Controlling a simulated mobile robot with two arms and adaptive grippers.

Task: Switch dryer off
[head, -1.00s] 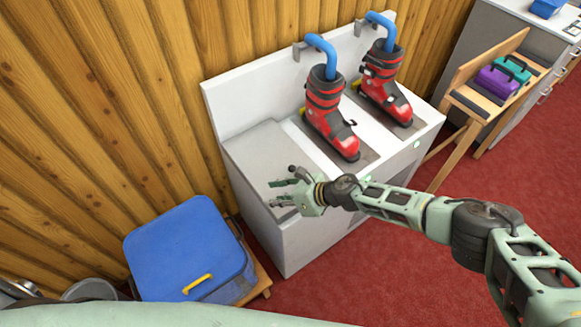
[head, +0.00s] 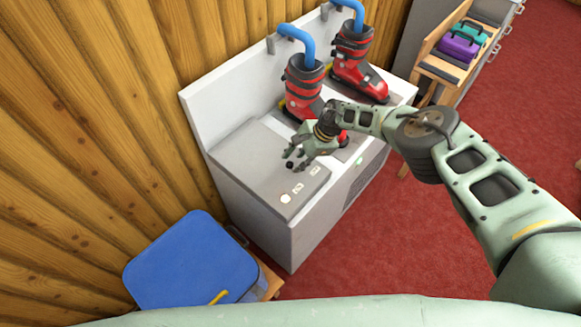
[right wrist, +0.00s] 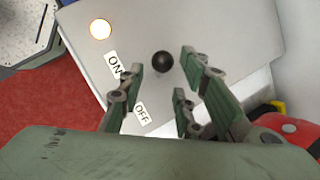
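The dryer (head: 242,158) is a white and grey unit against the wooden wall. Its flat control panel carries a glowing round lamp (right wrist: 100,28), an ON label (right wrist: 114,65), an OFF label (right wrist: 142,113) and a black ball knob (right wrist: 162,62). The lamp also shows in the head view (head: 285,198). My right gripper (right wrist: 160,80) is above the panel with its fingers spread. The knob appears between and just past the fingertips, with no clear contact. In the head view the right gripper (head: 295,160) hangs over the panel. My left gripper is not in view.
Two red ski boots (head: 303,85) (head: 357,62) stand on the dryer beside my right forearm, under blue tubes (head: 298,40). A blue box (head: 190,262) sits at the lower left. A wooden bench with purple (head: 458,47) and teal (head: 477,33) cases stands at the right.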

